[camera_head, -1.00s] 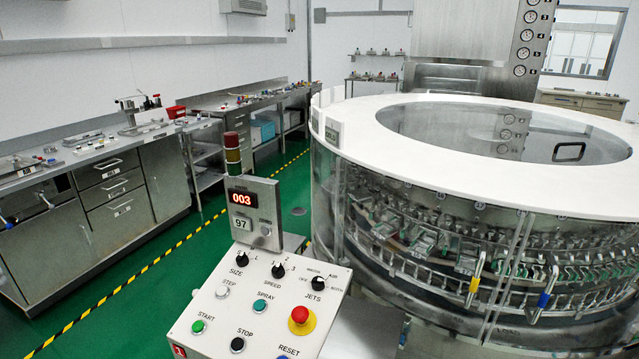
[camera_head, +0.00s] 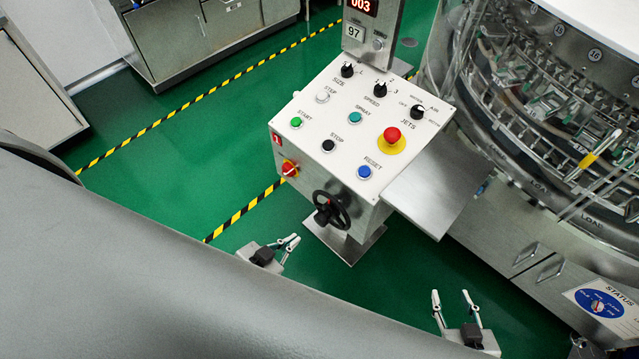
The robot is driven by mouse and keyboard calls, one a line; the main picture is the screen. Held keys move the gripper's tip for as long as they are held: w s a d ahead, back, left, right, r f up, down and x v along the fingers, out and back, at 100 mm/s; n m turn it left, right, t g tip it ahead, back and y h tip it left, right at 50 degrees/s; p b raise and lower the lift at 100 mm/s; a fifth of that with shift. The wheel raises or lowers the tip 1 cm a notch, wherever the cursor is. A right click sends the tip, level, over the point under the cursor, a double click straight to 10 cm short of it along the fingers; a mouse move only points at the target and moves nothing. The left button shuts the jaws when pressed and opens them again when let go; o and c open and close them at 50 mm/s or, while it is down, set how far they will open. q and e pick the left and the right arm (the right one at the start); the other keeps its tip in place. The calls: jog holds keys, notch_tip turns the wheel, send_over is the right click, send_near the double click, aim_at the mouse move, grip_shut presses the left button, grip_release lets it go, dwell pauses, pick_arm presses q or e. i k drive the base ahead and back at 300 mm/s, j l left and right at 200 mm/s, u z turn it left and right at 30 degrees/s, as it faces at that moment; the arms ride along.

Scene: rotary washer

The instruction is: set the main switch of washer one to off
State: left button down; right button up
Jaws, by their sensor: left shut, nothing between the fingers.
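The control box (camera_head: 345,130) of the washer has a red plate marked 1 (camera_head: 277,139) at its front left corner.
A black handwheel (camera_head: 331,209) projects from the box's front, right of the switch. A steel shelf (camera_head: 437,190) adjoins the box's right side. The round washer (camera_head: 540,110) stands at right. Green floor (camera_head: 165,185) is clear at left. My grey arm link crosses the lower left.

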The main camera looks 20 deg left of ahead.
aim_at(288, 169)
jog(key=u, duration=1)
